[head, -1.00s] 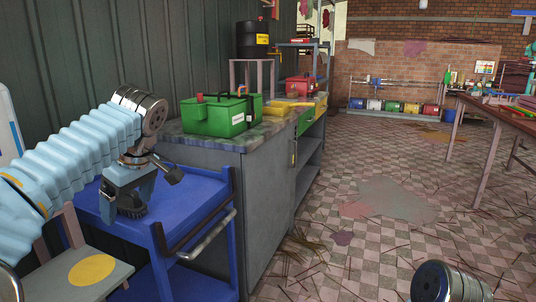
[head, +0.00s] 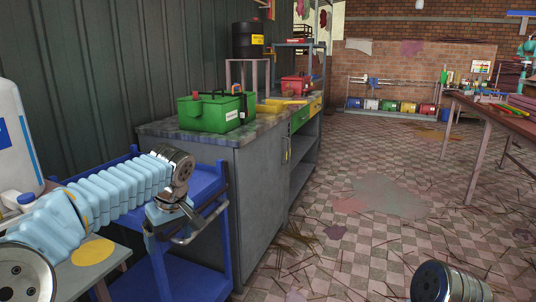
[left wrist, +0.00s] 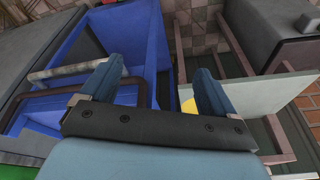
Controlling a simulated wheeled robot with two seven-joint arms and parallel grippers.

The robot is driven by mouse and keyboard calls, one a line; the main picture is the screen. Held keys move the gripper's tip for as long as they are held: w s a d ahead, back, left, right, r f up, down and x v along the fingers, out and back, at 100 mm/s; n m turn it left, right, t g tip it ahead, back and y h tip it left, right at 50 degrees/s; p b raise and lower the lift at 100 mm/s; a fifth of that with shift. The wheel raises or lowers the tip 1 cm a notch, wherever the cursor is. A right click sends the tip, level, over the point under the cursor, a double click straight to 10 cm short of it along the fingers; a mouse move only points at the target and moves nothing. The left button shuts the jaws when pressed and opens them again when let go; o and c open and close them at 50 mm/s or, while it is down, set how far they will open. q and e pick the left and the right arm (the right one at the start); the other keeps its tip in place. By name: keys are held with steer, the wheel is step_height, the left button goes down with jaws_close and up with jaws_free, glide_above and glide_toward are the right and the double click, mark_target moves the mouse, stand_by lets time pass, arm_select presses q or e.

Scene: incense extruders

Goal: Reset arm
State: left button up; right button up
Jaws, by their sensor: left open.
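My left gripper (head: 168,224) is at the near right corner of the blue trolley (head: 210,178), close to its grey handle bar. In the left wrist view, the left gripper (left wrist: 156,88) has its two blue-grey fingers wide apart with nothing between them. The trolley (left wrist: 142,35) shows beyond and to the left of the fingers there. I cannot tell whether the gripper touches the trolley. My right gripper is out of view; only a metal joint of mine shows at the bottom right of the head view.
A grey cabinet (head: 245,185) with a green box (head: 210,112) on top stands behind the trolley. A grey stool with a yellow disc (head: 92,252) and a white container (head: 12,140) are at the left. A workbench (head: 495,115) is at the right. The middle floor is mostly clear.

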arm_select(q)
steer(key=s+d+f+m+g+h, duration=0.1)
steer(key=s+d+f+m+h, duration=0.15)
steer(key=f, duration=0.65)
steer(key=s+d+f+m+h, duration=0.15)
steer(key=d+f, duration=0.25)
steer(key=f, duration=0.6)
steer(key=s+d+f+m+g+h, duration=0.15)
steer(key=d+f, duration=0.25)
steer(key=f, duration=0.5)
steer(key=s+d+f+m+t+h, duration=0.1)
steer(key=s+d+f+m, duration=0.1)
steer(key=s+f, duration=1.4)
steer(key=s, duration=0.4)
steer(key=shift+f, duration=0.25)
steer(key=shift+c, duration=0.3)
